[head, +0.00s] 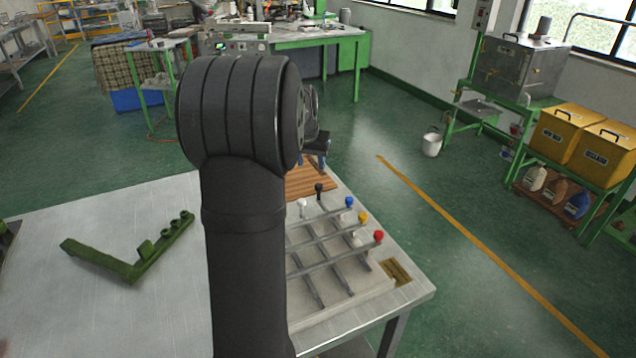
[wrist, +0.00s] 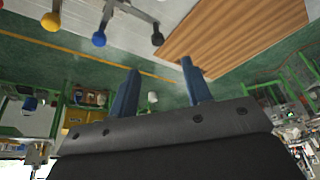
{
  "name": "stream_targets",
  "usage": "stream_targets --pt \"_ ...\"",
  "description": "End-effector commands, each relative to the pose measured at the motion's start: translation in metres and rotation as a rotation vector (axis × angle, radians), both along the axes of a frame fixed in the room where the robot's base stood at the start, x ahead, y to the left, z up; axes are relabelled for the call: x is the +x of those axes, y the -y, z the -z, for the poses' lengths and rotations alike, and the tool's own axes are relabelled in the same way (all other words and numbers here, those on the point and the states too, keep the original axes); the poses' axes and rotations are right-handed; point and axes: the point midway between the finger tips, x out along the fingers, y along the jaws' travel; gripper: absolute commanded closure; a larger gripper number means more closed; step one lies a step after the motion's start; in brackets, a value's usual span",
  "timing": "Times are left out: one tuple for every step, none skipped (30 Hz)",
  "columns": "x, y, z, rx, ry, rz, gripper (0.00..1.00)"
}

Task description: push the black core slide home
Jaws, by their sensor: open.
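The black core slide's knob (head: 319,187) stands at the far side of a grid of grey metal rods on the table, beside a wooden board. The black knob (wrist: 157,38) also shows at the top of the wrist view, on the end of a grey rod. My gripper (head: 316,163) is in the air just beyond this knob, partly hidden by my arm. In the wrist view my gripper (wrist: 161,66) has its two blue fingers spread, with nothing between them. The black knob is apart from the fingers. How far the slide is in cannot be told.
Blue (head: 349,202), yellow (head: 363,217), red (head: 378,237) and white (head: 302,205) knobs stand near the black one. The slatted wooden board (head: 312,181) lies behind. A green L-shaped piece (head: 132,260) lies at left. My arm hides the table's middle.

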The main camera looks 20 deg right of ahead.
Motion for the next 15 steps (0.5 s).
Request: stream_targets --pt "-0.001 0.005 -0.001 -0.005 0.005 -0.016 0.55" --pt "-0.001 0.006 -0.001 -0.008 0.006 -0.025 0.55" --pt "-0.001 0.008 -0.001 -0.012 0.007 -0.035 0.55" --pt "0.0 0.009 -0.001 -0.013 0.007 -0.04 0.55" --pt "0.0 0.01 0.0 -0.014 0.008 -0.044 0.55" --pt "0.0 0.011 0.003 -0.015 0.007 -0.048 0.55" --pt "0.001 0.012 0.005 -0.015 0.006 -0.049 0.55" --pt "0.002 0.013 0.009 -0.015 0.006 -0.05 0.55" --pt "0.004 0.014 0.014 -0.016 0.006 -0.05 0.55" --pt "0.005 0.015 0.018 -0.015 0.006 -0.049 0.55" --pt "0.007 0.017 0.024 -0.014 0.005 -0.049 0.55" --pt "0.009 0.018 0.031 -0.014 0.005 -0.049 0.55" --pt "0.011 0.02 0.037 -0.014 0.005 -0.049 0.55" --pt "0.013 0.021 0.043 -0.014 0.004 -0.049 0.55" --pt "0.015 0.023 0.05 -0.014 0.005 -0.048 0.55"
